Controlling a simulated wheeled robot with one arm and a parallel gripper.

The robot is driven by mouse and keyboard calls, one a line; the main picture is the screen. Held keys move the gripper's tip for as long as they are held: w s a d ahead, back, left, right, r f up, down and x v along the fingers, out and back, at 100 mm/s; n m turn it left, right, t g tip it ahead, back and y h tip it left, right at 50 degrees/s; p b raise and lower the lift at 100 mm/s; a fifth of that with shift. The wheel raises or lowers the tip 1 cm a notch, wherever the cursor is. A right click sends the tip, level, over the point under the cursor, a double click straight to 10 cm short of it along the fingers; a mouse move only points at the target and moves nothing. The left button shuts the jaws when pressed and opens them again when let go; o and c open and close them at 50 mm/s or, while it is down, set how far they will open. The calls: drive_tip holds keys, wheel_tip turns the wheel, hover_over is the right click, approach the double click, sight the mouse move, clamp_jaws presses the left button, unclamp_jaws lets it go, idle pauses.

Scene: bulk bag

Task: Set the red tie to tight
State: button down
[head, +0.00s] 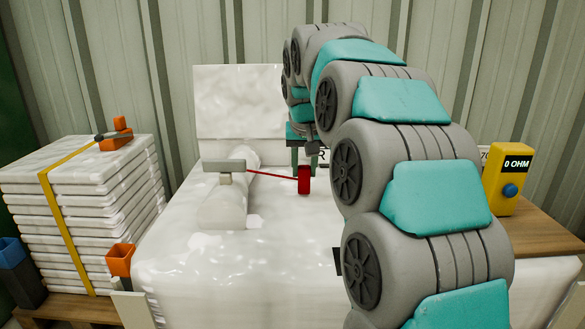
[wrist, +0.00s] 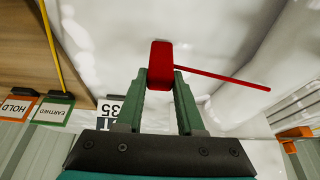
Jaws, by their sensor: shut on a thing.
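The red tie shows as a red block (head: 304,180) with a thin red cord running left to the pale spout (head: 222,205) on top of the white bulk bag (head: 270,265). My gripper (head: 303,160) reaches down from behind the block, its green fingers on it. In the wrist view the red block (wrist: 161,58) sits between the two green fingertips (wrist: 162,82), and the red cord (wrist: 220,77) extends to the right from it. The fingers are shut on the block. A grey bar (head: 224,165) rests across the spout. No tight or loose marking is readable.
A strapped stack of white sacks (head: 80,215) stands at left, with an orange-handled tool (head: 116,137) on top. A yellow meter (head: 510,180) reading 0 OHM stands at right on a wooden surface. HOLD (wrist: 17,107) and EARTHED (wrist: 54,111) tags show in the wrist view.

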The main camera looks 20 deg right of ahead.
drive_tip(key=c, duration=0.5)
unclamp_jaws()
drive_tip(key=v, duration=0.7)
drive_tip(key=shift+s+r, duration=0.15)
drive_tip(key=shift+r, duration=0.2)
